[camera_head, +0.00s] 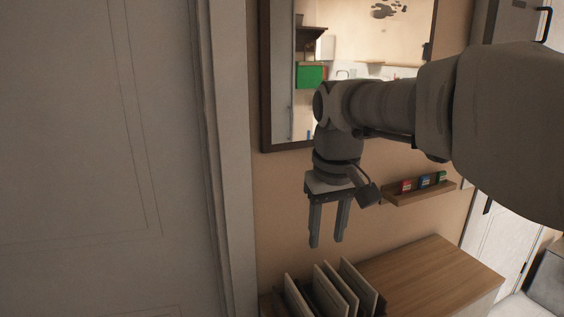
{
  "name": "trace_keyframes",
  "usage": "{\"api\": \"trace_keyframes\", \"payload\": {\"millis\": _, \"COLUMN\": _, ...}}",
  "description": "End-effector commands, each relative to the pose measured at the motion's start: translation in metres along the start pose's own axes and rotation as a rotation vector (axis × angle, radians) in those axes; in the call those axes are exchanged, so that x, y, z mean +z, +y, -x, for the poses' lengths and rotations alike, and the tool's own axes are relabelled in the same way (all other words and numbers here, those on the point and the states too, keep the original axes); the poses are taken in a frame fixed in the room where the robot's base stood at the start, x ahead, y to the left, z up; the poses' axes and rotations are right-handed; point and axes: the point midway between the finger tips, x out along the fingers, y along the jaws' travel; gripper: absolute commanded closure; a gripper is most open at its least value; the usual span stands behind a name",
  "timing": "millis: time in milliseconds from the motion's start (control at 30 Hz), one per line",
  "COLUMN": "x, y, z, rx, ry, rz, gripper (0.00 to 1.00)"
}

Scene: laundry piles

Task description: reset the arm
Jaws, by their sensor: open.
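My gripper (327,241) hangs from my bent arm, which reaches in from the right of the head view. Its two fingers point down and stand apart, with nothing between them. It is in the air in front of the tan wall, above a wooden cabinet top (428,276) and a rack of upright boards. The fingertips look clear of everything below.
Upright boards (335,289) stand on the left of the cabinet top. A framed mirror (265,75) hangs behind my arm. A small wall shelf (424,194) holds red, blue and green items. A white door (75,150) fills the left. The cabinet top's right part is bare.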

Motion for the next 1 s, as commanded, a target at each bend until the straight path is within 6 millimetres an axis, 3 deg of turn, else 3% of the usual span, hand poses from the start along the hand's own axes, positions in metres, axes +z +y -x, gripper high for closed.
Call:
{"api": "trace_keyframes", "payload": {"millis": 300, "x": 0.083, "y": 0.01, "z": 0.008, "rx": 0.033, "ry": 0.148, "rz": -0.122, "gripper": 0.55}}
{"api": "trace_keyframes", "payload": {"millis": 600, "x": 0.152, "y": 0.012, "z": -0.011, "rx": 0.049, "ry": 0.281, "rz": -0.229, "gripper": 0.55}}
{"api": "trace_keyframes", "payload": {"millis": 800, "x": 0.175, "y": 0.011, "z": -0.024, "rx": 0.051, "ry": 0.329, "rz": -0.268, "gripper": 0.55}}
{"api": "trace_keyframes", "payload": {"millis": 1000, "x": 0.18, "y": 0.01, "z": -0.027, "rx": 0.051, "ry": 0.339, "rz": -0.277, "gripper": 0.55}}
